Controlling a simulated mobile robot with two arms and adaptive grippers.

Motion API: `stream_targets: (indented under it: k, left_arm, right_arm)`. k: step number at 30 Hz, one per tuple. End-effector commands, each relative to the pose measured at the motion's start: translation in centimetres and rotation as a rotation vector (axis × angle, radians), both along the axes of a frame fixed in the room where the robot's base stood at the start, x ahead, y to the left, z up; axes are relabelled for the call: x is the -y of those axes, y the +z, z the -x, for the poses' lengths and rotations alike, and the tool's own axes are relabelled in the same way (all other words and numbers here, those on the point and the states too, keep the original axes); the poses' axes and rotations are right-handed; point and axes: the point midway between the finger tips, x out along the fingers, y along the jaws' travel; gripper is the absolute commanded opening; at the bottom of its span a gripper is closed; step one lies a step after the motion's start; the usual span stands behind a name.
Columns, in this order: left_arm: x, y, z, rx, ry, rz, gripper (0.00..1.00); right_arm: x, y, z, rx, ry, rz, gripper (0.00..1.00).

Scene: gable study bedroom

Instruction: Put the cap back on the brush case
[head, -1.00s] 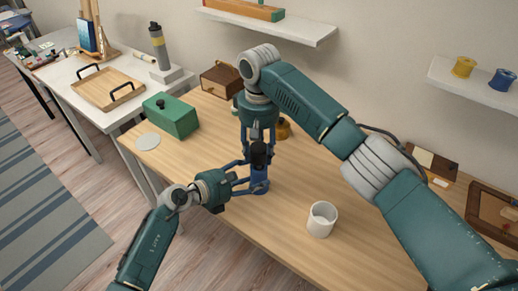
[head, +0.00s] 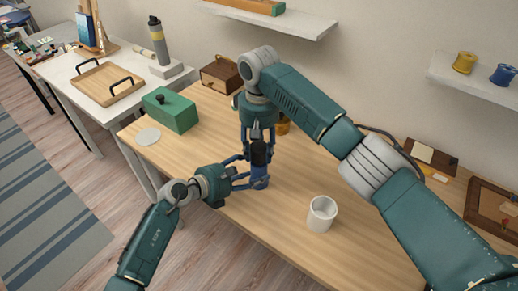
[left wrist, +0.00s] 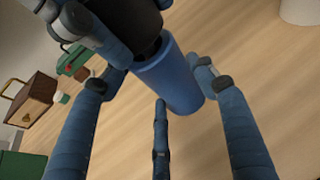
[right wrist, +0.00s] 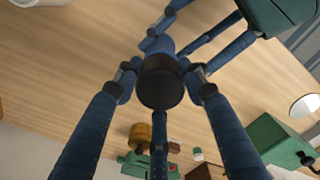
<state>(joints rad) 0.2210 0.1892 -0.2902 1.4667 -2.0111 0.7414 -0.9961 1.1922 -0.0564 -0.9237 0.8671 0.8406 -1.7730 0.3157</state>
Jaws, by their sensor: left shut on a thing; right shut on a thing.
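The brush case (head: 261,180) is a blue tube standing upright above or on the wooden table. My left gripper (head: 250,178) is shut on it from the side; the left wrist view shows the blue case (left wrist: 172,85) between the fingers. The black cap (head: 259,155) is directly over the case's top end. My right gripper (head: 258,138) points down and is shut on the cap, which also shows in the right wrist view (right wrist: 160,84). In the left wrist view the cap (left wrist: 130,22) meets the case's mouth. I cannot tell how far it is seated.
A white mug (head: 321,214) stands on the wooden table (head: 290,235) to the right. A green box (head: 170,110) and a pale disc (head: 148,136) are at the left end. A brown wooden box (head: 221,74) is at the back. The table's front is clear.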

Motion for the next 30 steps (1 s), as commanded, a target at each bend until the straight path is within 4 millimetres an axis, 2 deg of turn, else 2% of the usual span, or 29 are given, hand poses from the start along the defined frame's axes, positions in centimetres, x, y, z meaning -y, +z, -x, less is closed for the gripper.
stream_targets:
  k: [24,25,27,28,30]
  left_arm:
    - [0.0,-0.1,0.1,-0.002,-0.001,-0.001,0.1]
    - [0.0,-0.1,0.1,-0.002,-0.001,-0.001,0.1]
    - [0.0,-0.1,0.1,-0.002,-0.001,-0.001,0.1]
    - [0.0,-0.1,0.1,-0.002,-0.001,-0.001,0.1]
    - [0.0,-0.1,0.1,-0.002,-0.001,-0.001,0.1]
  right_arm:
    - [0.0,-1.3,0.0,0.0,0.002,0.0,0.25]
    - [0.0,-1.3,0.0,0.0,0.002,0.0,0.45]
    - [0.0,-1.3,0.0,0.0,0.002,0.0,0.58]
    - [0.0,-1.3,0.0,0.0,0.002,0.0,0.63]
    - [0.0,-1.3,0.0,0.0,0.002,0.0,0.63]
